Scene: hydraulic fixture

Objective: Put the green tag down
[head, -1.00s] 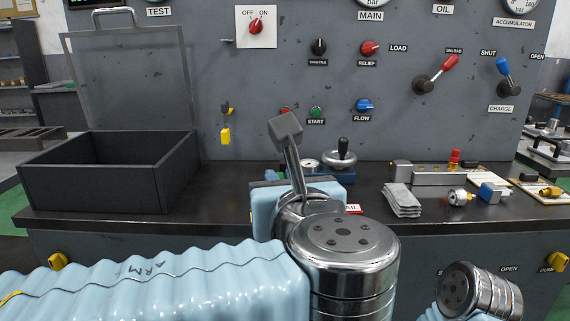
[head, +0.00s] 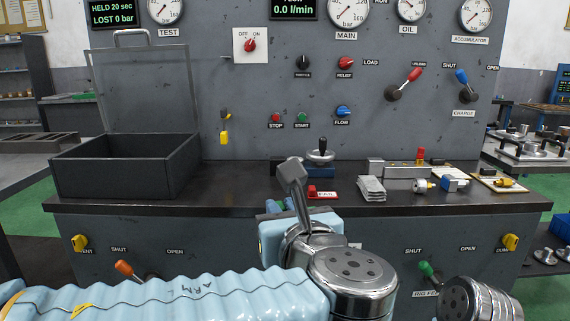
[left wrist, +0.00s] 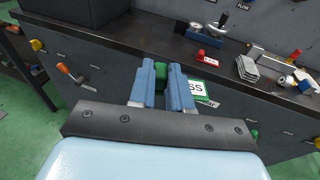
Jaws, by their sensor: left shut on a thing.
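My left gripper (left wrist: 160,85) shows in the left wrist view with its two blue fingers shut on the green tag (left wrist: 161,75). The tag's white, green-edged face (left wrist: 198,87) sticks out to the right of the fingers, with the letters "SS" readable and the rest hidden by a finger. The tag is held in front of the bench's front side, apart from the bench top (head: 225,192). In the head view my left gripper (head: 283,207) is near the bench's front edge, partly hidden by my own wrist. My right gripper is not in view.
A red tag (head: 322,193) lies on the bench, with a black-knobbed fixture (head: 320,155) behind it. A grey cloth stack (head: 371,189) and small fittings are to the right. An open dark box (head: 120,172) stands at the left. Bare bench top lies between box and red tag.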

